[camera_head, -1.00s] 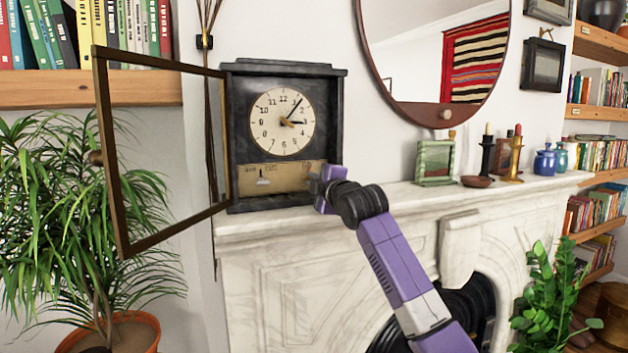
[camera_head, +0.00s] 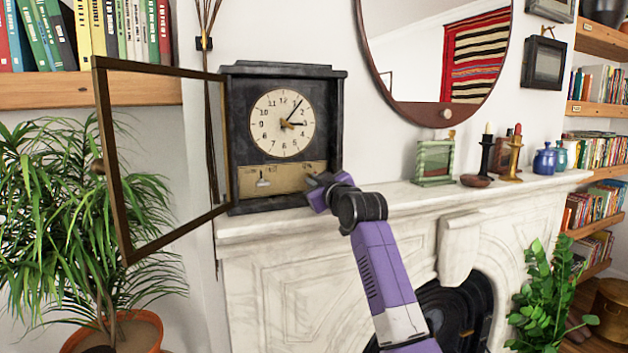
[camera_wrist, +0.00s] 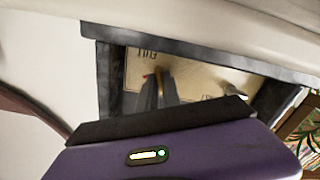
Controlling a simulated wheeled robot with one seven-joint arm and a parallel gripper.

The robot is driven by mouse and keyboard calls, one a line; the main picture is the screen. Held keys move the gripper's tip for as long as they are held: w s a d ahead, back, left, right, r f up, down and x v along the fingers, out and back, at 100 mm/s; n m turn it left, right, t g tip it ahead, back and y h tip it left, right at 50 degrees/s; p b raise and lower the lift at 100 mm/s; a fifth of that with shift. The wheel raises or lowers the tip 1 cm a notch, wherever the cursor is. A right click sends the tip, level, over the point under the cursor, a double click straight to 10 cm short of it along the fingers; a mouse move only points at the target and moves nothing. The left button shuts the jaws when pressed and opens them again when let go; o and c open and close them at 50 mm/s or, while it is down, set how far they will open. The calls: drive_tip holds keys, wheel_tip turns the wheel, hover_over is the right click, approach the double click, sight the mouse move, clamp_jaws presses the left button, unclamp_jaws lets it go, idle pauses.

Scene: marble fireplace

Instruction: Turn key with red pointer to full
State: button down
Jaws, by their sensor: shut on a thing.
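A dark mantel clock (camera_head: 240,120) stands with its glazed door (camera_head: 112,160) swung open to the left. Below the dial is a brass panel (camera_head: 285,175). My gripper (camera_head: 313,183) is at the panel's right end, its fingers shut on a slim gold-coloured key (camera_wrist: 160,72), seen in the wrist view. The red pointer (camera_wrist: 146,75) shows as a small red tip beside the key. The word FULL (camera_wrist: 147,53) is upside down in that view, near the pointer. The pointer's exact direction is hard to tell. My fingers hide most of the key.
A second, silvery key (camera_head: 263,182) is on the left part of the panel; it also shows in the wrist view (camera_wrist: 230,90). The marble mantel (camera_head: 400,200) lies below. A green-framed object (camera_head: 434,162) and candlesticks (camera_head: 513,160) stand farther right.

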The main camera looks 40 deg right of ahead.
drive_tip(key=m+p, duration=0.1)
drive_tip(key=m, duration=0.5)
drive_tip(key=shift+m+p, duration=0.3)
drive_tip(key=shift+p, duration=0.05)
drive_tip(key=m+p, duration=0.1)
drive_tip(key=m, duration=0.4)
drive_tip(key=shift+p, duration=0.4)
drive_tip(key=m+p, duration=0.2)
drive_tip(key=m, duration=0.3)
drive_tip(key=shift+m, duration=0.4)
drive_tip(key=shift+f+m+p, duration=0.1)
drive_tip(key=shift+m+p, duration=0.7)
drive_tip(key=shift+m, duration=0.9)
drive_tip(key=c, duration=1.5)
unclamp_jaws()
drive_tip(key=shift+c, duration=0.2)
